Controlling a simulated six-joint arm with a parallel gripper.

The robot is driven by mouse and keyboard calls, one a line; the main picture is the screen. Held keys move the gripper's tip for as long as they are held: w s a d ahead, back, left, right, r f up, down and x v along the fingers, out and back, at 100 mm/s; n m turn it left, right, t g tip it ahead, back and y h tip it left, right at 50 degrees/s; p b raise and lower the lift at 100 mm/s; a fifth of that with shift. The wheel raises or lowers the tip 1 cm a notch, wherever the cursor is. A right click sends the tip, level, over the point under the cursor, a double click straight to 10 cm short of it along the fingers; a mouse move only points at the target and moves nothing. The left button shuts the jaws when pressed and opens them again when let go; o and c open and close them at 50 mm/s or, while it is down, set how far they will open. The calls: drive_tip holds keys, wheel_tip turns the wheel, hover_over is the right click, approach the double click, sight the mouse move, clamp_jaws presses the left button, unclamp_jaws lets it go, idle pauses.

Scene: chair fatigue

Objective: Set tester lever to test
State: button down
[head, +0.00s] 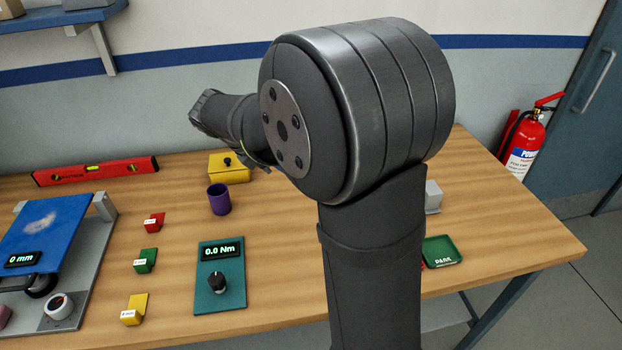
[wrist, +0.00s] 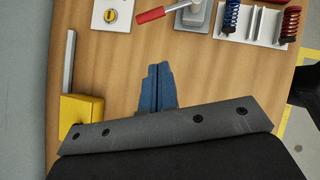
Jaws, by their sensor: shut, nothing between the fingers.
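In the wrist view, a lever with a red handle (wrist: 151,15) and a pale shaft sits on a grey base (wrist: 193,17) at the top edge. The top of this fixture is cut off, and no label on it can be read. My gripper (wrist: 158,68) is shut and empty, its blue fingers together over bare wood. It is below the lever in the picture and apart from it. In the head view, the blue board (head: 45,225) of a tester with a "0 mm" display stands at the left; no lever can be made out there. My arm hides part of the table.
The wrist view shows a white plate with a yellow knob (wrist: 110,16), a spring rack (wrist: 262,23) and a yellow block (wrist: 80,110). The head view shows a teal torque panel (head: 207,296), purple cup (head: 219,199), several small colored blocks and a green tray (head: 442,250).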

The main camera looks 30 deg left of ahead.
drive_tip(key=shift+s+a+f+n+t, duration=0.35)
drive_tip(key=shift+s+t, duration=0.15)
drive_tip(key=shift+s, duration=0.1)
drive_tip(key=x, duration=1)
drive_tip(key=shift+d+f, duration=0.1)
drive_tip(key=shift+f, duration=0.1)
drive_tip(key=w, duration=0.1)
drive_tip(key=w+d, duration=0.1)
drive_tip(key=w, duration=0.1)
drive_tip(key=shift+f, duration=0.2)
drive_tip(key=shift+w, duration=0.3)
